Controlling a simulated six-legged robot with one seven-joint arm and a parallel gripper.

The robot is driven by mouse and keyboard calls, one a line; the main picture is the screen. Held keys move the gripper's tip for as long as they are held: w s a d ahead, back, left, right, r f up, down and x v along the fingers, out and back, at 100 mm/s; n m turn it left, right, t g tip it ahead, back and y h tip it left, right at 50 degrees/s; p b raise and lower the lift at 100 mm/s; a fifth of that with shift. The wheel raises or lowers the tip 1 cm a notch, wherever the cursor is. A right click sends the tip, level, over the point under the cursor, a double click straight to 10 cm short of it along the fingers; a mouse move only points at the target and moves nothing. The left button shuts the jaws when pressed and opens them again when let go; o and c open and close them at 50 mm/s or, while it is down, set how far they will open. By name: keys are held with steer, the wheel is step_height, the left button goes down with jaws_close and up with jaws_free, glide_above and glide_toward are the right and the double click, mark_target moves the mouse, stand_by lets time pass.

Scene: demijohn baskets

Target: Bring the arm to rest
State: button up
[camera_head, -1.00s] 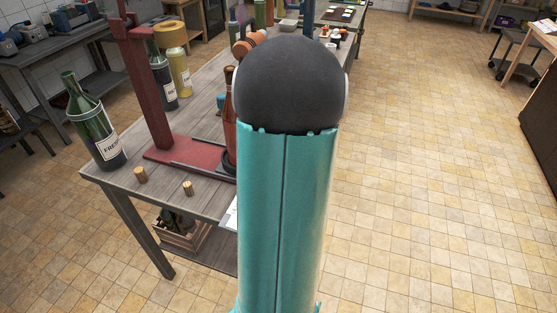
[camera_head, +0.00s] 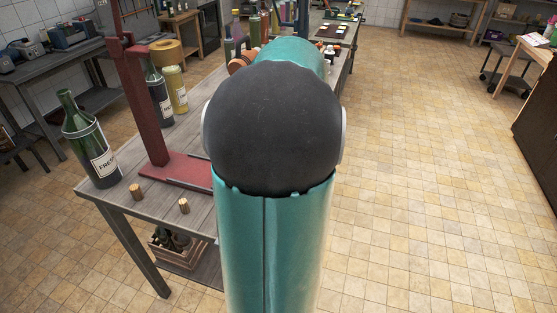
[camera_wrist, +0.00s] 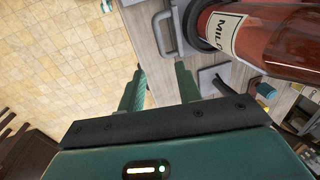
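My gripper (camera_wrist: 160,72) shows in the wrist view with its two green fingers apart and nothing between them. A bottle of red-brown liquid (camera_wrist: 270,45) with a cream label lies across the upper right of that view, beyond the fingers and apart from them. My arm fills the middle of the head view, with a dark round joint and a teal link reaching away over the table. My gripper is hidden in the head view.
The grey wooden table (camera_head: 115,200) holds a red stand (camera_head: 175,170), a large green bottle (camera_head: 90,140), two corks (camera_head: 136,191) and several other bottles. A crate (camera_head: 178,248) sits on the shelf below. Tiled floor (camera_head: 430,170) is clear on the right.

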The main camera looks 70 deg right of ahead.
steer(key=shift+s+r, duration=0.15)
steer(key=shift+r, duration=0.7)
steer(key=w+a+r+n, duration=0.1)
steer(key=w+a+n, duration=0.25)
steer(key=a, duration=0.45)
steer(key=w+a+r+n+t+h, duration=0.1)
steer(key=w+a+n, duration=0.1)
steer(key=w+a, duration=0.4)
steer(key=w+a+r+n, duration=0.2)
steer(key=w+a+n, duration=0.15)
steer(key=a, duration=0.55)
steer(key=s+a+f+n+t, duration=0.1)
steer(key=a+n, duration=0.3)
steer(key=a, duration=0.6)
steer(key=s+a+f+n+t, duration=0.1)
steer(key=a+n, duration=0.3)
steer(key=a, duration=0.7)
steer(key=shift+s+a+t+y, duration=0.15)
steer(key=shift+s+t+y, duration=0.2)
steer(key=shift+s, duration=0.25)
steer(key=shift+s, duration=0.15)
